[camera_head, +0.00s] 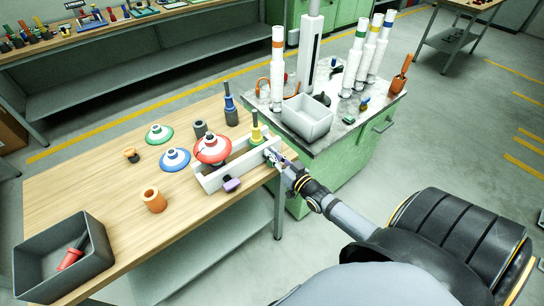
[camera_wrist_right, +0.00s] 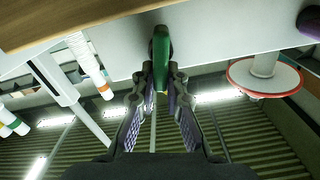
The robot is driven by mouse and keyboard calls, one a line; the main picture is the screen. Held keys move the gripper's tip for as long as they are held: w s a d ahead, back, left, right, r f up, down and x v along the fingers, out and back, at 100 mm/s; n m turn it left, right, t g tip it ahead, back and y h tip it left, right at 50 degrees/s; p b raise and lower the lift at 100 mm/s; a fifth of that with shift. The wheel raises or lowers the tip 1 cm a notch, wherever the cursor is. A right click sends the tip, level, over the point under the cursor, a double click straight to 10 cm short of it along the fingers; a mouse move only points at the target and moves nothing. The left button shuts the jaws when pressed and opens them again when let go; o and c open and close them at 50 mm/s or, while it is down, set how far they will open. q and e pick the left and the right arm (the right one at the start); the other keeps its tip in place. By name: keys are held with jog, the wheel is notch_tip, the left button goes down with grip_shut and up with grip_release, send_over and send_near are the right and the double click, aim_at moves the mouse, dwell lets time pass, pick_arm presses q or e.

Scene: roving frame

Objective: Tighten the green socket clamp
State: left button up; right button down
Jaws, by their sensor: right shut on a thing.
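A long white rack (camera_head: 214,181) lies on the wooden bench near its right end; its pale side also shows in the right wrist view (camera_wrist_right: 215,40). The green socket clamp (camera_wrist_right: 161,47) shows as a narrow upright green handle against the rack. My right gripper (camera_head: 274,157) reaches the rack's right end. In the right wrist view its fingers (camera_wrist_right: 160,85) are closed around the lower part of the green handle. In the head view the fingers mostly hide this clamp. A purple clamp (camera_head: 231,185) is on the rack's near side. My left gripper is not in view.
A red-and-white disc (camera_head: 212,149) and a yellow-topped piece (camera_head: 256,132) stand at the rack. Green (camera_head: 159,133) and blue (camera_head: 175,159) discs and an orange cylinder (camera_head: 153,200) sit left. A grey bin (camera_head: 98,246) stands front left; a green cabinet (camera_head: 345,165) adjoins the bench's right.

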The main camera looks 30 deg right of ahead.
jog(key=m, duration=0.2)
jog(key=m+b, duration=0.1)
jog(key=shift+d+f+m, duration=0.3)
jog(key=shift+d, duration=0.1)
jog(key=m, duration=0.1)
jog(key=m+b, duration=0.1)
jog(key=m, duration=0.1)
jog(key=shift+d+f+m+b, duration=0.25)
jog(key=shift+m+b, duration=0.05)
jog(key=shift+b, duration=0.05)
jog(key=m, duration=0.1)
jog(key=m+b, duration=0.1)
jog(key=m, duration=0.1)
jog(key=f+m+b, duration=0.1)
jog(key=shift+d, duration=0.25)
jog(key=shift+f+m+b, duration=0.2)
jog(key=shift+m+b, duration=0.45)
jog(key=shift+m, duration=1.25)
jog(key=c, duration=1.4)
grip_release()
jog(key=s, duration=0.8)
jog(key=s+d, duration=0.1)
jog(key=s, duration=0.3)
